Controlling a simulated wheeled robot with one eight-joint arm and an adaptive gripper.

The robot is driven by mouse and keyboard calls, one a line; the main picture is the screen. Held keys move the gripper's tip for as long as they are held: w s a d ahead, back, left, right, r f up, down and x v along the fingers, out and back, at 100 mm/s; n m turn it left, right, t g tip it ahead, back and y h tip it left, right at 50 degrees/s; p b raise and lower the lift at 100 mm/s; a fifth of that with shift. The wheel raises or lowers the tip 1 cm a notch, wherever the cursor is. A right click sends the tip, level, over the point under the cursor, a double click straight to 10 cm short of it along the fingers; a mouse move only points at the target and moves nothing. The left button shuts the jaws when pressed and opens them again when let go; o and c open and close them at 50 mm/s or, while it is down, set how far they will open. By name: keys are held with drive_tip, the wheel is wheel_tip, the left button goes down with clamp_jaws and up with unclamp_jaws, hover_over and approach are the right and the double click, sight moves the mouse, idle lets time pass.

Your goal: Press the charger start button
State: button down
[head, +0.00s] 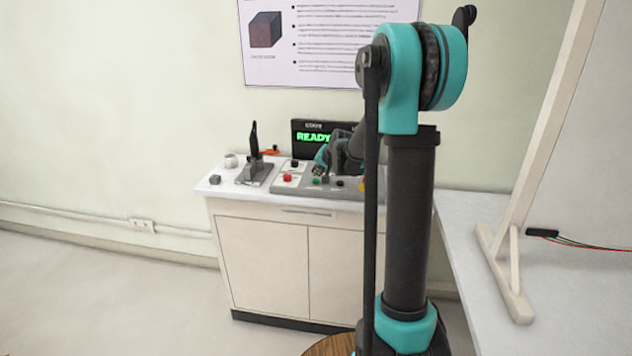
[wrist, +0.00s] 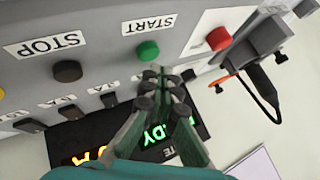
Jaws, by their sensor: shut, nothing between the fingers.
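The green button (wrist: 148,50) sits beside the START label (wrist: 149,24) on the grey control panel (wrist: 104,27), both upside down in the wrist view. The green button is small in the head view (head: 317,181). My gripper (wrist: 162,72) is shut and empty, its fingertips just beside the green button in the wrist view. I cannot tell how far above the panel they are. In the head view my gripper (head: 319,170) is low over the panel, close to the green button. The display (head: 311,127) behind reads READY in green.
A dark button (wrist: 67,70) sits by the STOP label (wrist: 46,45). A red button (wrist: 219,39) is on a white plate on the other side. A black clamp-like fixture (head: 256,160) stands left of the panel on the white-topped cabinet (head: 262,245). A white counter (head: 470,235) is at right.

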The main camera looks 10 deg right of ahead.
sight(317, 181)
drive_tip(key=shift+f, duration=0.2)
drive_tip(key=shift+f, duration=0.25)
drive_tip(key=shift+f, duration=0.4)
idle(0.9)
drive_tip(key=shift+r, duration=0.85)
drive_tip(key=shift+r, duration=0.1)
drive_tip(key=shift+r, duration=2.4)
